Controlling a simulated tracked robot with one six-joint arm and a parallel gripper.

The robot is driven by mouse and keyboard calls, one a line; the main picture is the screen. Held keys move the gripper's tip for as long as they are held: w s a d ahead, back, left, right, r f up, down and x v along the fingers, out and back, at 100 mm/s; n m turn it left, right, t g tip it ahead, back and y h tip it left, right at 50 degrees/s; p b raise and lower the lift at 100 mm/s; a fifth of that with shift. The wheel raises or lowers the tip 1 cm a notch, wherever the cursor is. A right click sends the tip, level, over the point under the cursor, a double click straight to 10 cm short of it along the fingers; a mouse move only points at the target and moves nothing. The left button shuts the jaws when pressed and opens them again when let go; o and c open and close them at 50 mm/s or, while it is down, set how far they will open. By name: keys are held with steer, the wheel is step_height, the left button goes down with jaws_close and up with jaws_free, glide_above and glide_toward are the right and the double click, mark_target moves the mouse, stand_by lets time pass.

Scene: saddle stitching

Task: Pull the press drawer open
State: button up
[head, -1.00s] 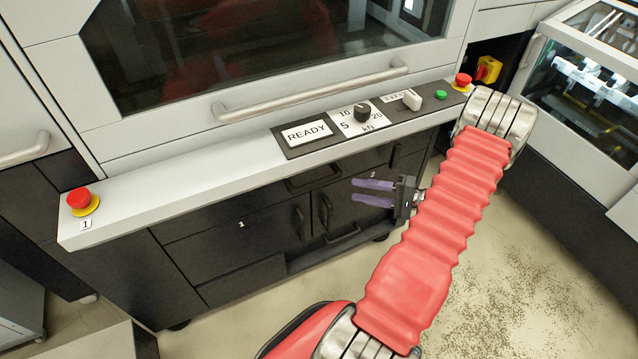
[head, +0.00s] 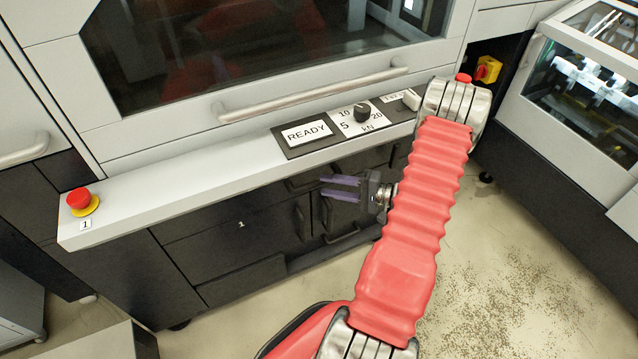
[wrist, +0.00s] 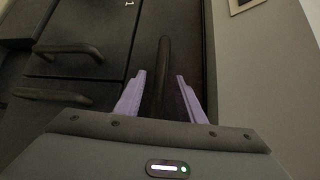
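The press drawer is a dark front just under the pale control ledge, and it looks shut. Its dark bar handle (wrist: 163,58) runs upright in the wrist view, between the two purple fingers. My gripper (wrist: 161,76) is open, one finger on each side of the bar, with a gap visible to the right finger. Whether the left finger touches the bar I cannot tell. In the head view my gripper (head: 323,186) points left under the ledge, its fingers apart and partly covering the handle.
The control ledge (head: 180,187) overhangs the drawer; it carries a READY display (head: 306,132), a dial (head: 362,112) and a red stop button (head: 78,198). Below are dark cupboard doors with bar handles (wrist: 68,50). A glass-sided machine (head: 590,70) stands at the right. Open floor lies in front.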

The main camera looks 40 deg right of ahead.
mark_target(318, 184)
steer(key=shift+x, duration=2.05)
jaws_close()
steer(key=shift+f, duration=0.1)
